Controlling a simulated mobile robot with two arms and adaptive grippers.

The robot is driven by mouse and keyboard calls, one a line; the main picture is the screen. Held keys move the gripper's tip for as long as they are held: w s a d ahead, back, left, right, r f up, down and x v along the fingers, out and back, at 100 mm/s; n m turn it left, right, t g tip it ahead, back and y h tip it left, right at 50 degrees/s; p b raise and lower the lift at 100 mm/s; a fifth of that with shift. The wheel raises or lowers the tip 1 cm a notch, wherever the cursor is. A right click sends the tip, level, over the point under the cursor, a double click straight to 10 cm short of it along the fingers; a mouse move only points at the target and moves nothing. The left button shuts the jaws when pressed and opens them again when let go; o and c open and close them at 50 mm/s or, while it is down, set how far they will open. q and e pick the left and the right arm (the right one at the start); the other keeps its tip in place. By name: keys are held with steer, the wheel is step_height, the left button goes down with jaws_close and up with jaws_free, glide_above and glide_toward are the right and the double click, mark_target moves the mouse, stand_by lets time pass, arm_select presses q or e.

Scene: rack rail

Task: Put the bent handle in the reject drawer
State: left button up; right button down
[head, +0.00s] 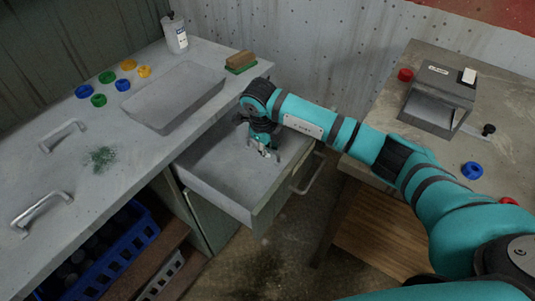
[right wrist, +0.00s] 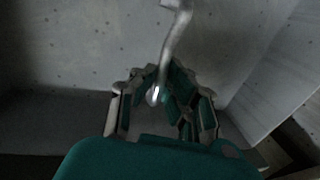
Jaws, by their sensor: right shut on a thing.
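My right gripper (head: 264,146) reaches down into the open drawer (head: 215,190) under the grey counter. It is shut on a grey metal handle (right wrist: 176,40), which extends beyond the fingers in the right wrist view. The right gripper (right wrist: 162,100) is dim there, with pale drawer surfaces around it. Whether the handle touches the drawer floor I cannot tell. Two other metal handles lie on the counter, one farther back (head: 62,135) and one near the left edge (head: 42,212). My left gripper is not in view.
The counter holds a shallow basin (head: 175,97), a white bottle (head: 175,33), a sponge (head: 240,62), several coloured rings and green shavings (head: 101,158). A blue crate (head: 112,262) sits below. A bench (head: 390,130) with a grey device (head: 438,100) stands right of the drawer.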

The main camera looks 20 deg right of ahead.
mark_target(270, 162)
step_height(270, 162, down, 3)
steer(key=shift+s+r, duration=0.1)
steer(key=shift+r, duration=0.05)
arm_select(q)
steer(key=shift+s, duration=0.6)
arm_select(e)
steer(key=shift+f, duration=0.25)
steer(key=c, duration=1.5)
jaws_free()
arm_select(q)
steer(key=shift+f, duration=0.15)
arm_select(e)
steer(key=shift+o, duration=0.2)
steer(key=shift+r, duration=0.3)
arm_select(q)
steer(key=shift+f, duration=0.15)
arm_select(e)
step_height(270, 162, up, 12)
steer(key=s+a, duration=0.1)
steer(key=shift+s+a+f, duration=0.2)
steer(key=shift+a+f, duration=0.05)
steer(key=shift+a, duration=0.15)
